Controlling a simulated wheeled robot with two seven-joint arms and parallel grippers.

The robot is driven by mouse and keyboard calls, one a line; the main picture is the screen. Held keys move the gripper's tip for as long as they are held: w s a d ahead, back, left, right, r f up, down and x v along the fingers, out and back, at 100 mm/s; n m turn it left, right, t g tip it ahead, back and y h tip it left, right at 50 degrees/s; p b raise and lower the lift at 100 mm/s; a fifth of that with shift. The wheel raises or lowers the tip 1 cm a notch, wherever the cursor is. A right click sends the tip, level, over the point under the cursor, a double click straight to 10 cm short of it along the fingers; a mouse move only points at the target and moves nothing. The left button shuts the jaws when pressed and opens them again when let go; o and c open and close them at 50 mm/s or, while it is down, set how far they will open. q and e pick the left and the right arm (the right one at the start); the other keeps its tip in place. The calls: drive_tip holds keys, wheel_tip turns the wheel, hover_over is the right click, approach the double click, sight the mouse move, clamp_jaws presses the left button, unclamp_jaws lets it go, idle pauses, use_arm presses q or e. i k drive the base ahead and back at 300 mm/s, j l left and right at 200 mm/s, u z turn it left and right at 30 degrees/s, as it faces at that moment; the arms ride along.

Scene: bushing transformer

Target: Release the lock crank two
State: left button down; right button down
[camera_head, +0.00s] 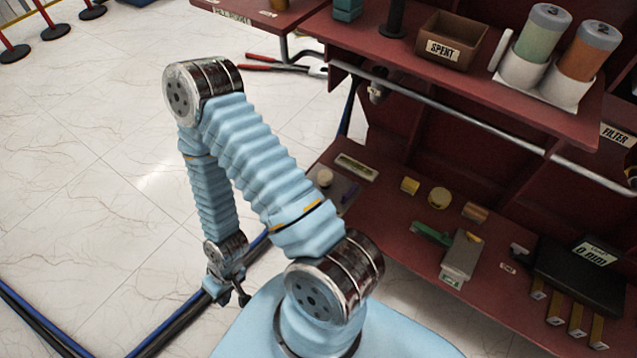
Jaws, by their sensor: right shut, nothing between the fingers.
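No part that I can tell as lock crank two shows in the camera_head view. My right arm, in pale blue ribbed sleeves with metal joints, rises from the bottom middle, bends at the upper left and hangs down. My right gripper (241,296) is at its lower end, small and dark, above the floor beside dark and blue cables. It is shut and empty, left of the red workbench and apart from it. My left gripper is out of view.
The red workbench (420,275) holds a green-handled tool (432,233), a grey box (461,257) and a black case (580,275). Its upper shelf has a SPENT bin (452,42) and two canisters (541,35). Cables (180,318) cross the floor. Open marble floor lies left.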

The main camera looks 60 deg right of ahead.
sight(345, 196)
drive_tip(key=i+z, duration=0.3)
drive_tip(key=z, duration=0.15)
drive_tip(key=i+j+z, duration=0.15)
drive_tip(key=i+z, duration=0.15)
drive_tip(key=z, duration=0.2)
drive_tip(key=i+z, duration=0.1)
drive_tip(key=z, duration=0.3)
drive_tip(key=i+j+z, duration=0.1)
drive_tip(key=z, duration=0.25)
drive_tip(key=j+z, duration=0.15)
drive_tip(key=z, duration=0.25)
